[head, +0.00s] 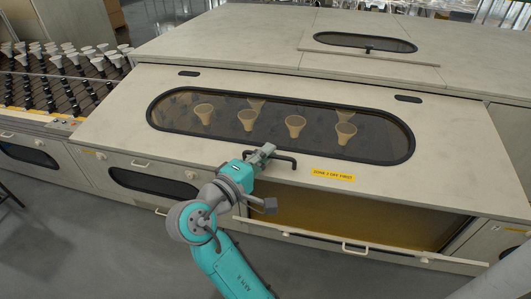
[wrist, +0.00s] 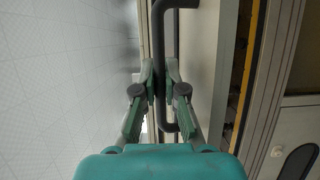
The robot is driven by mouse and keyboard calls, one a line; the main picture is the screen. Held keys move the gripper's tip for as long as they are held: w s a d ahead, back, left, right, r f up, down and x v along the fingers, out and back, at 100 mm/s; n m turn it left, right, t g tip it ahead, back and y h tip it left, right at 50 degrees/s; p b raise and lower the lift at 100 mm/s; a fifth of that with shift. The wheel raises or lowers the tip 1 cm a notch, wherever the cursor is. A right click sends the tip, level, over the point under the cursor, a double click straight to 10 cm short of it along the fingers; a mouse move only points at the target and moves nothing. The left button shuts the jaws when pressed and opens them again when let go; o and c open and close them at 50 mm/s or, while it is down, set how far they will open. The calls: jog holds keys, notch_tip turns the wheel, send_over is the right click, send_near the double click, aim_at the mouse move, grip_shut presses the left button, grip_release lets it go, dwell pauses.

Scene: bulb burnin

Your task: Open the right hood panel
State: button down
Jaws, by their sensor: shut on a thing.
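The hood panel (head: 451,132) is a broad beige cover with a long dark oval window. Its front edge stands above the machine's front, and an amber interior (head: 380,222) shows in the gap below. A black bar handle (head: 287,162) sits at the panel's lower edge, left of a yellow "ZONE 2 OFF FIRST" label (head: 333,174). My gripper (head: 266,151) is shut on this handle. In the wrist view, my gripper's two fingers (wrist: 160,80) close around the dark handle bar (wrist: 169,40) from both sides; their contact is partly hidden.
Several pale bulbs (head: 295,125) show through the window. A lower front panel with a pale handle (head: 355,248) lies below the opening. A rack of bulbs (head: 65,80) stands at the left. A second hood with a smaller window (head: 365,42) is behind. Grey floor is clear in front.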

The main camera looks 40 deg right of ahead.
aim_at(266, 169)
jog(key=f, duration=0.5)
jog(key=shift+w+d+f, duration=0.25)
jog(key=shift+d+f, duration=0.1)
jog(key=shift+d, duration=0.05)
jog(key=c, duration=1.5)
grip_release()
jog(key=shift+a, duration=0.1)
jog(key=v, duration=1.2)
